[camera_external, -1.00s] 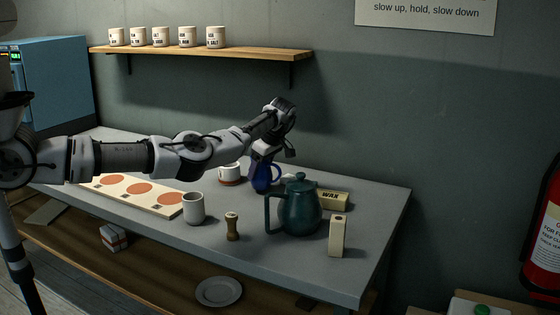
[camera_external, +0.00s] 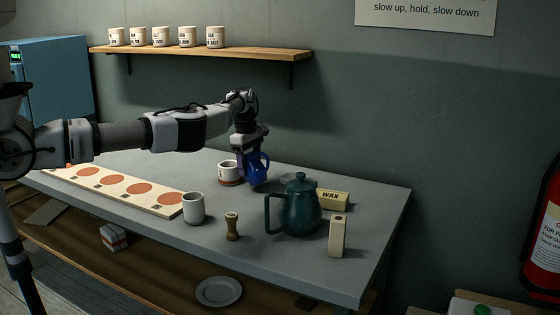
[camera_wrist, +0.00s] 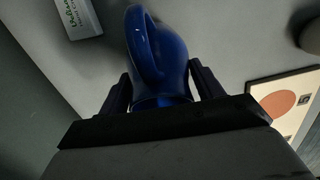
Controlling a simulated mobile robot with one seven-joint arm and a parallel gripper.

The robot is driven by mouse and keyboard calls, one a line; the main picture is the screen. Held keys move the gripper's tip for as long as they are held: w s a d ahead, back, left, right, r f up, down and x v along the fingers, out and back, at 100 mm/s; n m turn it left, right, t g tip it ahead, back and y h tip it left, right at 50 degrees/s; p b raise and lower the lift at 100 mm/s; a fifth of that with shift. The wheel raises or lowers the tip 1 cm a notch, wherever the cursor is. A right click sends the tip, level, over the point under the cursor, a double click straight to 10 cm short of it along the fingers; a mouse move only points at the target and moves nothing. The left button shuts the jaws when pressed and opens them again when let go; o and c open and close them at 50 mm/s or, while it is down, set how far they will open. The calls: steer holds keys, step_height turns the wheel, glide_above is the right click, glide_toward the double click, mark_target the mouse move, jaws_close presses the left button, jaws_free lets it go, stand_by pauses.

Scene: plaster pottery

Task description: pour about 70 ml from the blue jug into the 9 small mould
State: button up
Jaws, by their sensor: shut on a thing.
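The blue jug (camera_external: 257,171) is in my gripper (camera_external: 250,152), low over the back middle of the grey table. It looks about upright, its handle to the right; I cannot tell whether its base touches the table. In the wrist view the jug (camera_wrist: 165,50) sits between both fingers of my gripper (camera_wrist: 163,90). A white cup (camera_external: 227,168) on an orange-brown base stands just left of the jug. I cannot tell which thing is the 9 small mould.
A dark green pot (camera_external: 300,210) stands right of the jug, with a WAX block (camera_external: 334,200) behind it and an upright pale block (camera_external: 338,237) beside it. A whitish cup (camera_external: 194,208) and a wooden peg-like piece (camera_external: 232,227) stand in front. Bare table lies between.

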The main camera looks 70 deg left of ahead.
steer(key=shift+s+a+r+t+h, duration=0.45)
steer(key=shift+a+r+t+h, duration=0.15)
steer(key=shift+r, duration=0.2)
steer(key=shift+f, duration=0.25)
steer(key=shift+t+h+b, duration=0.3)
steer(key=shift+h+b, duration=0.1)
steer(key=shift+b, duration=0.1)
steer(key=shift+s+a+f+t+h+b, duration=0.15)
steer(key=shift+t+h+b, duration=0.15)
steer(key=shift+b, duration=0.2)
steer(key=shift+r+t+h+b, duration=0.4)
steer(key=shift+t+h+b, duration=0.15)
steer(key=shift+b, duration=0.5)
steer(key=shift+s+a+r+t+h+p, duration=0.1)
steer(key=shift+r+t+h+p, duration=0.2)
steer(key=shift+t+h+p, duration=0.25)
steer(key=shift+s+a+r+t+h+p, duration=0.1)
steer(key=shift+r+t+h+p, duration=0.25)
steer(key=shift+h, duration=0.25)
stand_by(0.6)
steer(key=shift+a+t+h, duration=0.1)
steer(key=shift+t+h, duration=0.15)
steer(key=shift+h, duration=0.05)
